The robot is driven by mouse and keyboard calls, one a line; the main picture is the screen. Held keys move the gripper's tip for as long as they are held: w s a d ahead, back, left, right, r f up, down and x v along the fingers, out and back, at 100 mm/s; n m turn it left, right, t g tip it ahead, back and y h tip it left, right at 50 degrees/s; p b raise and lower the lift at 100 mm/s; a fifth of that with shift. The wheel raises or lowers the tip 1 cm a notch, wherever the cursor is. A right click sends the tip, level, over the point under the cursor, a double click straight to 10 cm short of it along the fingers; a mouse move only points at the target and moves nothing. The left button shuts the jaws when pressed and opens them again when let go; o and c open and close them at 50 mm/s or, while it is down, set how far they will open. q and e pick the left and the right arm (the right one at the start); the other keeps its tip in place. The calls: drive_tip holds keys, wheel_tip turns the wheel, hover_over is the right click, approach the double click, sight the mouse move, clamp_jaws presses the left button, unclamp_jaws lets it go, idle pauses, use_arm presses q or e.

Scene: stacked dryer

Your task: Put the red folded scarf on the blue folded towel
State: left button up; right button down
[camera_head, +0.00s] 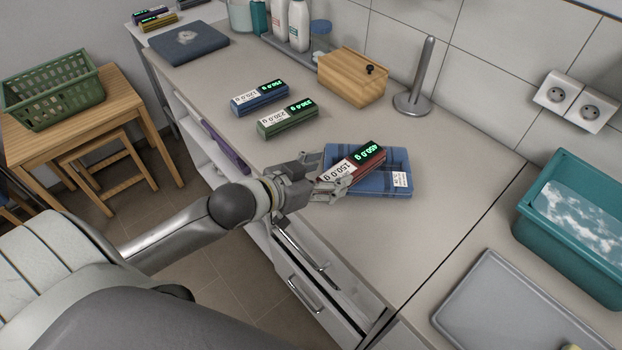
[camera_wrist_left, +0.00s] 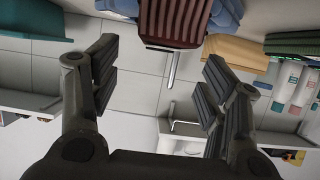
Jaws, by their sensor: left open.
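The red folded scarf (camera_head: 362,166) lies on the blue folded towel (camera_head: 399,160) on the counter, with a white label and a dark green-lit display on it. In the left wrist view the red scarf (camera_wrist_left: 175,20) shows at the top, with blue towel (camera_wrist_left: 227,14) to its right. My left gripper (camera_head: 330,174) is open at the scarf's near-left end, its fingers spread. In the left wrist view the scarf shows beyond the spread fingers (camera_wrist_left: 160,60), with nothing held between them. I cannot tell whether a fingertip touches the scarf. My right gripper is not in view.
Blue (camera_head: 259,98) and green (camera_head: 287,119) folded items lie left of the towel. A wooden box (camera_head: 352,78) and a metal holder (camera_head: 413,103) stand behind. A teal basin (camera_head: 570,225) and grey tray (camera_head: 510,310) are at right. Counter right of the towel is clear.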

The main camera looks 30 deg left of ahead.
use_arm(q)
drive_tip(key=shift+b+v, duration=0.3)
drive_tip(key=shift+v, duration=2.1)
drive_tip(key=s+d+f+n+g+y, duration=0.2)
drive_tip(key=s+f+g+y, duration=0.2)
drive_tip(key=s+f+g, duration=0.85)
drive_tip(key=s+f+t, duration=0.1)
drive_tip(key=s+f, duration=0.2)
drive_tip(key=f, duration=1.2)
drive_tip(key=s+f+t, duration=0.1)
drive_tip(key=s+f, duration=0.2)
drive_tip(key=f, duration=1.1)
drive_tip(key=s+a+f+g, duration=0.1)
drive_tip(key=s+a+f, duration=0.2)
drive_tip(key=s+f, duration=1.2)
drive_tip(key=shift+s+f+y, duration=0.3)
drive_tip(key=shift+s+f, duration=0.05)
drive_tip(key=shift+f, duration=0.4)
drive_tip(key=shift+a, duration=0.1)
